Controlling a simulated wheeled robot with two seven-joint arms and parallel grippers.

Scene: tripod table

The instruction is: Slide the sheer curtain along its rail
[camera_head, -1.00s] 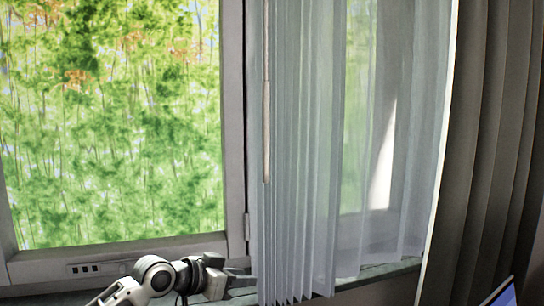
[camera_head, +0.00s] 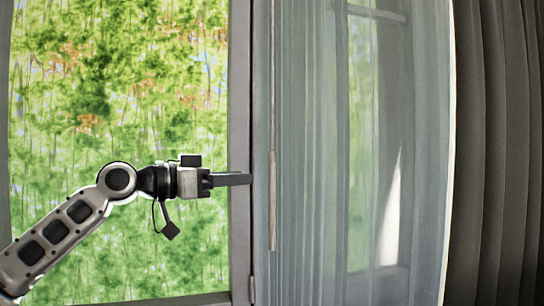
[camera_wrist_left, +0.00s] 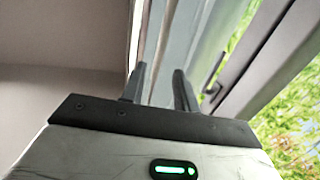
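The sheer curtain (camera_head: 310,150) hangs in pale, see-through folds over the right part of the window. A thin, light-coloured wand (camera_head: 272,120) hangs along its left edge. My left gripper (camera_head: 249,179) points right, with its fingertips just left of the wand in the head view. In the left wrist view the two fingers (camera_wrist_left: 159,70) stand apart with nothing clamped between them. The wand (camera_wrist_left: 158,35) shows beyond the gap between their tips, and the curtain (camera_wrist_left: 187,40) is behind it. The rail and my right gripper are out of view.
A dark, heavy drape (camera_head: 495,150) hangs at the far right. The window frame (camera_head: 240,90) stands upright behind my gripper, with green foliage outside. A window handle (camera_wrist_left: 213,76) shows right of the fingers in the left wrist view.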

